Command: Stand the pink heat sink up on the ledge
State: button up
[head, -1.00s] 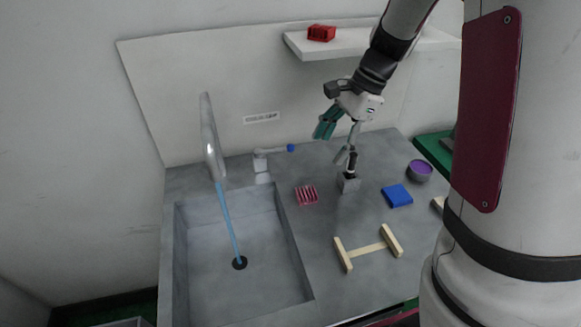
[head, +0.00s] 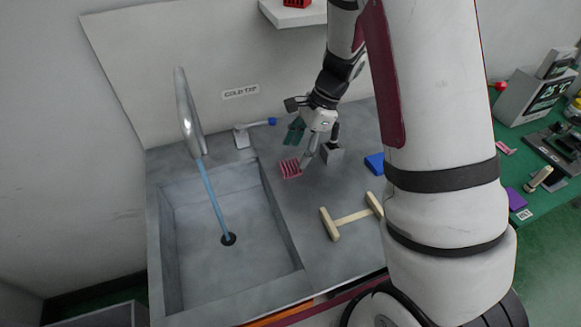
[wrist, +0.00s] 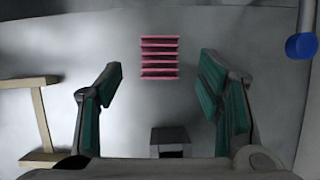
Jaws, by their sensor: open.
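The pink heat sink (head: 290,169) lies on the grey worktop right of the sink basin. In the wrist view the heat sink (wrist: 159,57) shows as a row of pink fins with dark gaps, ahead of and between my fingers. My gripper (head: 302,148) is open and empty, close above and beside the heat sink. Its teal-padded fingers also show in the wrist view (wrist: 160,75), one on each side. The ledge (head: 293,19) is a white wall shelf, cut off at the top of the head view. A red finned block (head: 296,3) sits on it.
A small grey block (head: 331,153) stands right of the heat sink. A blue-ended tap (head: 242,137) is at the back left. Water runs into the basin (head: 190,265).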

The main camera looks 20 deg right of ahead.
aim_at(290, 164)
jog(key=x, duration=0.4)
jog(key=shift+f, duration=0.15)
jog(key=shift+c, duration=0.2)
jog(key=c, duration=1.3)
